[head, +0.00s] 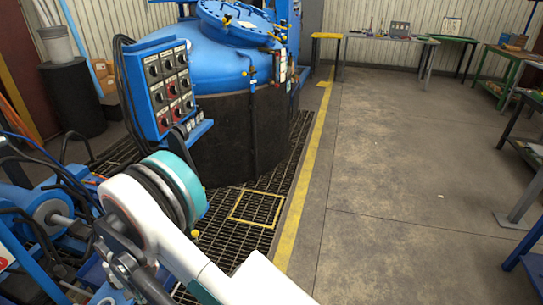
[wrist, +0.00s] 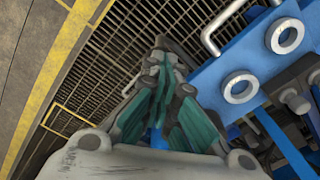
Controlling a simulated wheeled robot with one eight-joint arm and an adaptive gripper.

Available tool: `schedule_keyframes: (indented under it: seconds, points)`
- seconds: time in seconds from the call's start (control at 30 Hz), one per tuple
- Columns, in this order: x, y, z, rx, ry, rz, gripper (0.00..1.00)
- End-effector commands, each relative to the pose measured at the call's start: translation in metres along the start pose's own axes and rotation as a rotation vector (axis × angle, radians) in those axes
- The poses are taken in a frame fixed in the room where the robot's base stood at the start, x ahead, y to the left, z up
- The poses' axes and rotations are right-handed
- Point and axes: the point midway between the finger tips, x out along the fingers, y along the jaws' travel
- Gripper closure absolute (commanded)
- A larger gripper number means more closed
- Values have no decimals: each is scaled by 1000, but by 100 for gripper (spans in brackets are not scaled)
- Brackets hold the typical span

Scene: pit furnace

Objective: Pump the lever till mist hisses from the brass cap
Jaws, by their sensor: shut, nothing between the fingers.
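My gripper (wrist: 161,52) is shut and empty in the wrist view, its teal-padded fingers together over the floor grating, left of a blue metal frame (wrist: 225,65). A bent pale metal rod (wrist: 208,38) stands near its tip on the right; I cannot tell whether it is the lever. In the head view, my white arm covers much of the lower left. Blue machinery (head: 50,205) with hoses and a shaft lies left of it. I cannot make out the brass cap for certain, and no mist shows.
A blue-lidded furnace (head: 220,60) with a dark body stands behind my arm. A control panel (head: 165,85) with several knobs is in front of it. Grating (head: 230,235) edged by a yellow stripe (head: 310,160) covers the floor. The concrete floor to the right is open, with tables along its edges.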

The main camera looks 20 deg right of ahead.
Motion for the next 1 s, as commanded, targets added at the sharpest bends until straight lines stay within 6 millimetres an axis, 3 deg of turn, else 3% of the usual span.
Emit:
schedule_keyframes:
  seconds: [0.17, 0.43, 0.73, 0.87, 1.0]
  points:
    - [6, 1, 0, 0, 0, 0, 100]
    - [58, 11, 6, 0, 0, 0, 100]
    - [102, 22, 12, 0, 1, 0, 100]
    - [105, 23, 13, 0, 0, 0, 100]
    - [83, 19, 10, 0, 0, 0, 100]
